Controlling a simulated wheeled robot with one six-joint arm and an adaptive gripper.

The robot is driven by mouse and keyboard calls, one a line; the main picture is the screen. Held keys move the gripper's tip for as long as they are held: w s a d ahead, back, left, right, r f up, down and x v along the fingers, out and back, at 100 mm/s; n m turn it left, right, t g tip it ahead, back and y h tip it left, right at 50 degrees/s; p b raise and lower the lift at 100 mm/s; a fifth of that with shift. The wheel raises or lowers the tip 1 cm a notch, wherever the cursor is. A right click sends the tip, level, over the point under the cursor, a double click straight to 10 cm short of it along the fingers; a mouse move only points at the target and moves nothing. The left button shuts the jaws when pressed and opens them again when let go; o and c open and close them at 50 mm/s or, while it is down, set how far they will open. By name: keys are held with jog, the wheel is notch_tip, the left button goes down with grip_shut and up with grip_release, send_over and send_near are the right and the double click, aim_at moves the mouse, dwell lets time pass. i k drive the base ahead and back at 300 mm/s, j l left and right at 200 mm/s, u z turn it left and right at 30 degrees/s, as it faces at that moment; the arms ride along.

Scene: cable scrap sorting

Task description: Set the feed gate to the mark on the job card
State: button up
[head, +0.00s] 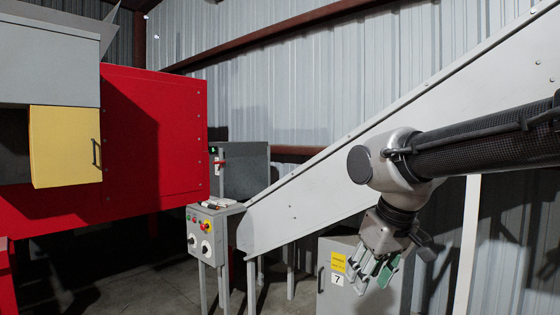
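A grey panel or plate (247,170) at the lower end of the sloping chute carries a small red lever (219,167) and a green mark (213,150); this may be the feed gate, but its scale is too small to read. A small white and red item (218,204), possibly the job card, lies on top of the grey control box (207,233); no mark on it is legible. My gripper (371,279) hangs low at the right, pointing down, well apart from the lever and the control box. Its grey fingers and green pads overlap in this view, and I see no held object.
The sloping grey chute (330,180) runs up to the right behind my arm. A grey cabinet (385,295) with a yellow label and a 7 stands below my gripper. A red machine (155,140) with a yellow door (65,147) fills the left. Some floor (125,290) is clear.

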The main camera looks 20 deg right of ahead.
aim_at(244, 177)
jog(key=z, duration=0.2)
jog(key=i+j+u, duration=0.1)
jog(key=i, duration=0.85)
jog(key=i+u, duration=0.15)
jog(key=i, duration=0.8)
jog(key=i+u, duration=0.1)
jog(key=i, duration=0.8)
jog(key=i+l+u, duration=0.1)
jog(key=i, duration=0.85)
jog(key=l, duration=0.1)
